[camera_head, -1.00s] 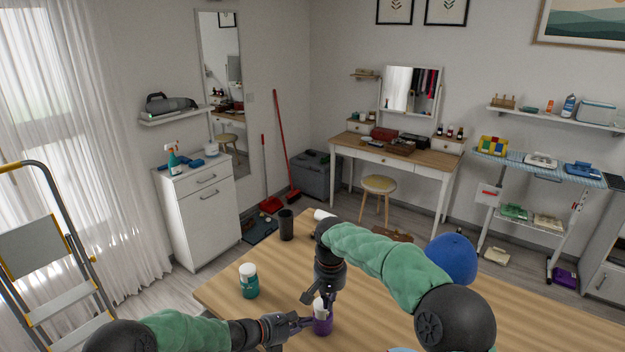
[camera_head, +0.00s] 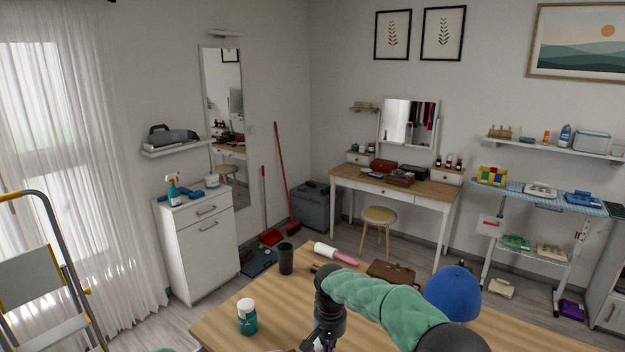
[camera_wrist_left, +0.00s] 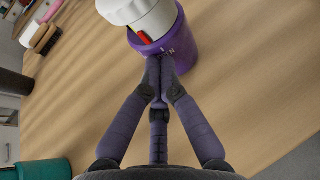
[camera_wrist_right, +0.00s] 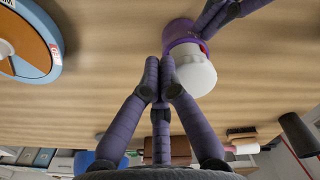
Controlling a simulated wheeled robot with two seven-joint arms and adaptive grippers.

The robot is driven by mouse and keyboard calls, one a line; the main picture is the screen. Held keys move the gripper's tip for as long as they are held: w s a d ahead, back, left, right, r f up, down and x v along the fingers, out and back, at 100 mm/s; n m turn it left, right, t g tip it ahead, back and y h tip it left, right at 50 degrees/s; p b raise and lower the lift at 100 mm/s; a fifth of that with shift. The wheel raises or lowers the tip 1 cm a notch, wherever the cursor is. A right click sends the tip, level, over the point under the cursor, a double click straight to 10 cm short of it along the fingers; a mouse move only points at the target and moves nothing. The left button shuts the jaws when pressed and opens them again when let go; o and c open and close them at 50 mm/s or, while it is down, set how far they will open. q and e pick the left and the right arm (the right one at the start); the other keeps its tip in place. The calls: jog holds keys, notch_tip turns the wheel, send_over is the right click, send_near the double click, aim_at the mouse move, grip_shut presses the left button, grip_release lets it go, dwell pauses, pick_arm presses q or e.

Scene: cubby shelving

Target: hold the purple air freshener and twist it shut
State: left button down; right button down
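In the head view my right gripper (camera_head: 320,345) is at the bottom edge; the freshener is out of sight there.
A teal jar with a white lid (camera_head: 247,317) stands left on the wooden table (camera_head: 225,318). A dark cup (camera_head: 286,258), a pink-handled roller (camera_head: 335,253), a brown case (camera_head: 392,273) and a blue cap (camera_head: 453,293) are farther back. A round blue-rimmed object (camera_wrist_right: 50,40) lies near my right gripper.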

jog(key=shift+w+a, duration=0.15)
jog(key=shift+w, duration=0.35)
dwell(0.8)
jog(key=shift+a, duration=0.6)
jog(key=shift+w+a, duration=0.15)
jog(key=shift+a, duration=0.45)
dwell(0.3)
jog(key=shift+s+a, duration=0.2)
jog(key=shift+s, duration=0.15)
notch_tip(320, 180, up, 6)
send_over(317, 345)
jog(key=s, duration=0.2)
jog(key=shift+w, duration=0.2)
dwell(0.4)
